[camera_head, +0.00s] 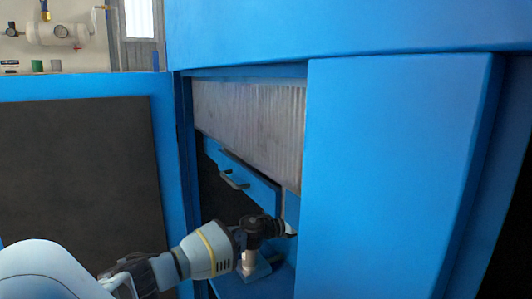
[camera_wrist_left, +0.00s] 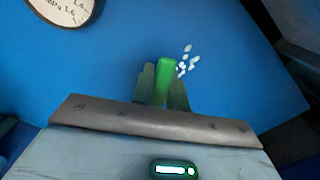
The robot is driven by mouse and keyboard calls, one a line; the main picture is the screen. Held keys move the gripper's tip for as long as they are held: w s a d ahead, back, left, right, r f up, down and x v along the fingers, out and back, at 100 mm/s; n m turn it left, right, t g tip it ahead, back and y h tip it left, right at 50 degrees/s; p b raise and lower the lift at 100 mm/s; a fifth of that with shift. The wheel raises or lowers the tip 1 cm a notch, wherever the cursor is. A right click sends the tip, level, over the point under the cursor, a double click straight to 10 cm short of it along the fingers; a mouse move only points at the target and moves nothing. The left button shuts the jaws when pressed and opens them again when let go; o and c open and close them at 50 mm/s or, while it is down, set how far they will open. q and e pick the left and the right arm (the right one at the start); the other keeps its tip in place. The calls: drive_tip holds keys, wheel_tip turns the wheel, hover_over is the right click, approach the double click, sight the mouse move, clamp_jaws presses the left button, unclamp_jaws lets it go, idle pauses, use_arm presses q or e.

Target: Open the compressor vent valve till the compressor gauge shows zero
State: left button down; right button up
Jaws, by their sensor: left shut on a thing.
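A green valve handle (camera_wrist_left: 166,70) stands out from a blue surface in the left wrist view. My left gripper (camera_wrist_left: 162,90) is shut on it, with a finger on each side. Small white puffs (camera_wrist_left: 187,62) show just right of the handle. A round gauge (camera_wrist_left: 62,10) with a pale face and dark rim is cut off at the top left; its needle and reading cannot be made out. In the head view my left gripper (camera_head: 284,232) reaches inside the blue cabinet, where the handle and gauge are hidden. My right gripper is not in view.
A large blue panel (camera_head: 395,180) stands close to the right of my left gripper. A ribbed grey panel (camera_head: 250,125) is above it, and a blue cabinet with a dark front (camera_head: 75,185) is at left. A white tank with fittings (camera_head: 60,33) is at the far left.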

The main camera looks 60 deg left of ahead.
use_arm(q)
drive_tip(key=shift+a+r, duration=0.4)
drive_tip(key=shift+r, duration=0.25)
drive_tip(key=c, duration=1.4)
unclamp_jaws()
drive_tip(key=shift+s+f, duration=0.1)
drive_tip(key=shift+s, duration=0.05)
drive_tip(key=shift+d+f, duration=0.1)
drive_tip(key=shift+f, duration=0.05)
drive_tip(key=shift+d+f, duration=0.1)
drive_tip(key=shift+s, duration=0.2)
drive_tip(key=s, duration=0.5)
drive_tip(key=s+a+b, duration=0.1)
drive_tip(key=s, duration=0.2)
drive_tip(key=shift+s+r, duration=0.2)
drive_tip(key=shift+r, duration=0.15)
